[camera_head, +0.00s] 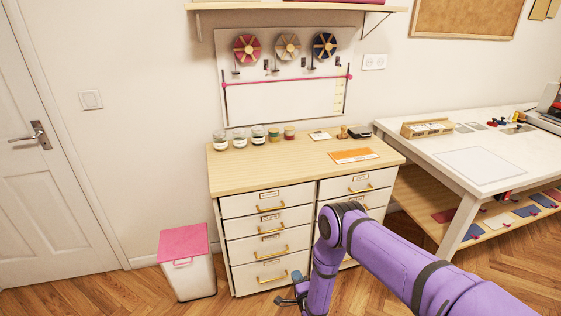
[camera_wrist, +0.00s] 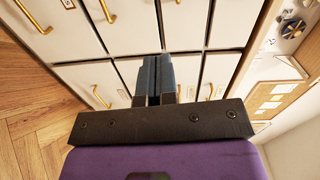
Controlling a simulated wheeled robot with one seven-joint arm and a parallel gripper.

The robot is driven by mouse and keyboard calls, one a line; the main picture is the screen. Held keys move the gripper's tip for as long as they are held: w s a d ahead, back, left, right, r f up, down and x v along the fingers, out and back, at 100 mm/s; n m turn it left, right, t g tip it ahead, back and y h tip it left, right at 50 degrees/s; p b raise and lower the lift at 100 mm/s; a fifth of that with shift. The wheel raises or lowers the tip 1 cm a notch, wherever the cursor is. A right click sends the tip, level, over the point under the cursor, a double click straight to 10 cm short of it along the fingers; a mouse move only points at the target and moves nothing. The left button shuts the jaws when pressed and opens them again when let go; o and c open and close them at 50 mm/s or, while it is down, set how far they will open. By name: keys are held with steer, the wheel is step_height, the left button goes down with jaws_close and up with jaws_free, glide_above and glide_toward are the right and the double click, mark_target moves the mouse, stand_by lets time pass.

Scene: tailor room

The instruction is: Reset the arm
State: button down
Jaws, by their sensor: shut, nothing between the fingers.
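My purple arm reaches in from the lower right of the head view and bends down in front of the drawer cabinet (camera_head: 268,228). My gripper (camera_head: 291,290) hangs low before the cabinet, partly cut by the arm and the frame edge. In the wrist view my gripper (camera_wrist: 156,62) shows its two dark blue fingers together, with nothing between them. The cabinet's white drawer fronts (camera_wrist: 132,38) with brass handles lie beyond the fingertips. I cannot tell the exact gap between them.
A white bin with a pink lid (camera_head: 184,246) stands left of the cabinet. Jars (camera_head: 241,138) and an orange sheet (camera_head: 353,156) lie on the cabinet top. A white table (camera_head: 480,165) stands at the right. Wooden floor (camera_head: 120,291) is clear at the front left.

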steer(key=w+r+n+g, duration=0.1)
steer(key=w+r+n, duration=0.1)
steer(key=w+r, duration=0.9)
steer(key=w+r+n+g, duration=0.2)
steer(key=w+r, duration=0.3)
steer(key=r, duration=1.1)
steer(key=s+d+r+n+g+h, duration=0.15)
steer(key=d+r, duration=0.25)
steer(key=r, duration=0.9)
steer(key=s+d+r+n+g+h, duration=0.15)
steer(key=d+r, duration=0.25)
steer(key=r, duration=0.8)
steer(key=s+d+r+n+g, duration=0.1)
steer(key=s+d+r, duration=0.2)
steer(key=s+r, duration=0.35)
steer(key=s+d+r+n+h, duration=0.1)
steer(key=s+d+r+n, duration=0.1)
steer(key=s+d+r, duration=0.35)
steer(key=s+d+r+n+g, duration=0.1)
steer(key=s+d+r, duration=0.1)
steer(key=s+r, duration=0.55)
steer(key=s+d+n+g, duration=0.1)
steer(key=s+d, duration=0.1)
steer(key=s, duration=1.2)
steer(key=s+d+r+n+g+h, duration=0.1)
steer(key=s+d+n+g, duration=0.1)
steer(key=s, duration=1.3)
steer(key=shift+d+r, duration=0.25)
steer(key=shift+d, duration=0.6)
